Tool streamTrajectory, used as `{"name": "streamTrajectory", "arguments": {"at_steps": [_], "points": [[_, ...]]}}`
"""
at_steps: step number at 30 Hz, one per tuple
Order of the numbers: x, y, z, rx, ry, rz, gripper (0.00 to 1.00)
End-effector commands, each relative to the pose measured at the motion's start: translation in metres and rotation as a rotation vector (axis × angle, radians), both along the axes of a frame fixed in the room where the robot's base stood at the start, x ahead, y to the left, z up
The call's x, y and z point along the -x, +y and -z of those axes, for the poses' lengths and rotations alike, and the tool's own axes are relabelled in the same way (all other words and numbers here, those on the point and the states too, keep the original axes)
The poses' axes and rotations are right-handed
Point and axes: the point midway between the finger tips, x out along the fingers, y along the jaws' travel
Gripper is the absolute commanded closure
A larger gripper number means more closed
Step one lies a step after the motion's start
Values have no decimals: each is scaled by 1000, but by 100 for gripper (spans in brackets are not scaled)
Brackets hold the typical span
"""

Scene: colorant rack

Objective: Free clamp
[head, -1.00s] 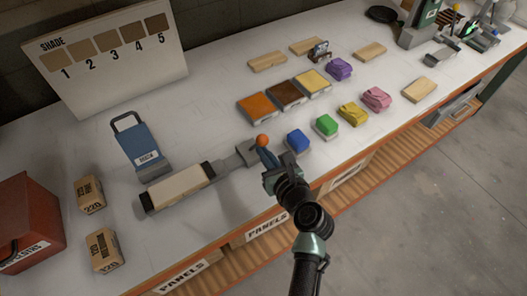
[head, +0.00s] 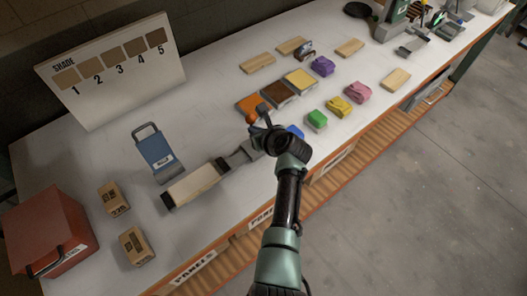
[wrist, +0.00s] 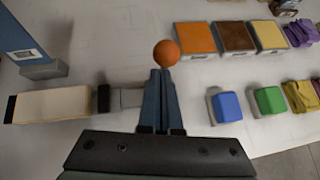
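The clamp (head: 240,153) is a grey fixture at the right end of a long pale block (head: 194,186) with a dark end cap. An orange ball knob (head: 252,117) stands above it, and also shows in the wrist view (wrist: 166,53). My gripper (head: 259,122) is at the knob, above the bench and beside the clamp. In the wrist view its two blue fingers (wrist: 158,85) are close together, with the knob just at their tips. They appear shut on the knob's stem, which they mostly hide.
A blue tool (head: 155,152) stands behind the pale block. Orange, brown and yellow panels (wrist: 236,38) lie to the right, with blue, green, yellow and pink pieces (head: 317,121) in front. Two brown boxes (head: 135,246) and a red case (head: 52,230) are at left. A shade board (head: 112,68) stands behind.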

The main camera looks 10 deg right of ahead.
Motion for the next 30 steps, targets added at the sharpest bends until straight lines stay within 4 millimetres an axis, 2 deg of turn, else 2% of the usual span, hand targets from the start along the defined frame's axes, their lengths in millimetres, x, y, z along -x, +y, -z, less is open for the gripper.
{"name": "streamTrajectory", "arguments": {"at_steps": [3,6,12,30], "points": [[-15,7,-4,0,-4,-2,100],[-26,13,-7,49,72,-3,100],[-37,18,-2,70,113,3,100],[-49,27,1,67,111,0,100]]}}
